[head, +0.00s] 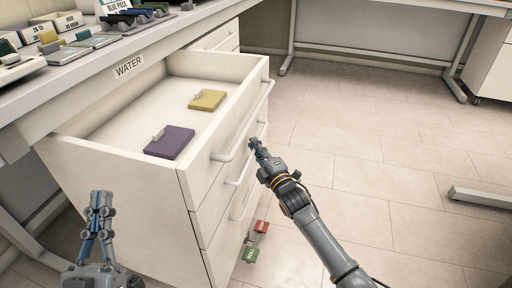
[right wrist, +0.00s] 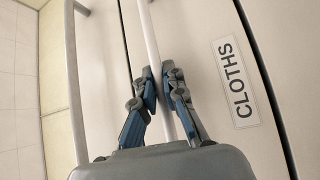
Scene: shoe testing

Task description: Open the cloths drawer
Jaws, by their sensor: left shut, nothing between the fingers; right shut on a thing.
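The cloths drawer is the second front in the white drawer unit, with a CLOTHS label (right wrist: 236,82) below its bar handle. My right gripper (head: 257,147) is at this handle (right wrist: 152,35) in the head view. In the right wrist view its fingers (right wrist: 160,88) are closed around the bar. The label cannot be read in the head view. The drawer's front looks about in line with the front above it; I cannot tell how far out it is. My left gripper (head: 99,198) is shut and empty at the lower left, beside the unit.
The top drawer (head: 222,68) is open and holds a purple item (head: 170,142) and a yellow item (head: 207,100). The desk (head: 160,40) with a WATER label runs above. Red (head: 262,226) and green (head: 250,254) labelled pieces show low by the fronts.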

